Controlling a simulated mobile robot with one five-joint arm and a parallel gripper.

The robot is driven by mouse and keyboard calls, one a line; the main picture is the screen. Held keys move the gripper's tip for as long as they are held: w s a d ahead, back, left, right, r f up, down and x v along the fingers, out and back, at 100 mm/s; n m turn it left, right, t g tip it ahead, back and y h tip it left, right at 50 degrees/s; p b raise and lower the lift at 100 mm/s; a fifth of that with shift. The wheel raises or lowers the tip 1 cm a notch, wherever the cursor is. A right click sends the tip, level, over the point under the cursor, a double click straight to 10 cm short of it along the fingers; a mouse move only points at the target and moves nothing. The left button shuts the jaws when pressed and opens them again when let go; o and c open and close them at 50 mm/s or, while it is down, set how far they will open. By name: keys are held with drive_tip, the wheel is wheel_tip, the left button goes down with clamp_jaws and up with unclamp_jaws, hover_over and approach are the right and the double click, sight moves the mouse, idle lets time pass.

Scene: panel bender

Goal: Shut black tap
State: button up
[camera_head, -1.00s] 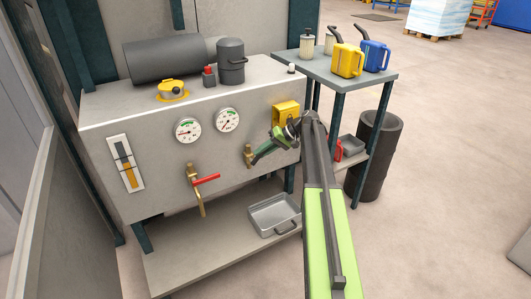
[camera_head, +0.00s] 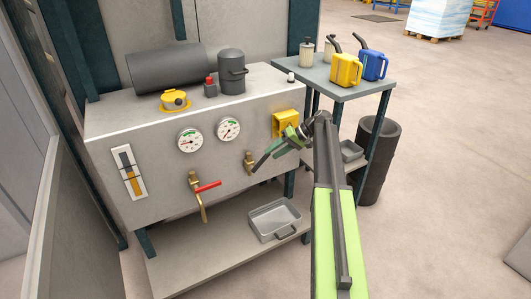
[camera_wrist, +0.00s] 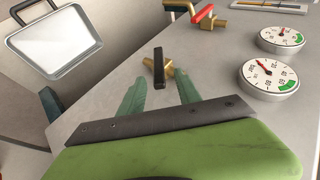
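The black tap (camera_head: 249,161) is a brass valve on the front of the grey panel, below the right gauge. In the wrist view its black lever (camera_wrist: 158,66) shows, with brass beside it. My gripper (camera_head: 260,163) is right by this tap in the head view. In the wrist view its two green fingers (camera_wrist: 160,80) stand apart, with the lever showing between their tips and nothing pinched. Whether the fingers touch the lever cannot be told.
A red-levered brass tap (camera_head: 203,188) is to the left, with two gauges (camera_head: 190,140) above. A yellow box (camera_head: 285,121) sits close above my gripper. A metal tray (camera_head: 275,221) lies on the lower shelf. A side table (camera_head: 340,82) with jugs stands right.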

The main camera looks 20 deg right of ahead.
drive_tip(key=p+v, duration=0.5)
drive_tip(key=v, duration=0.6)
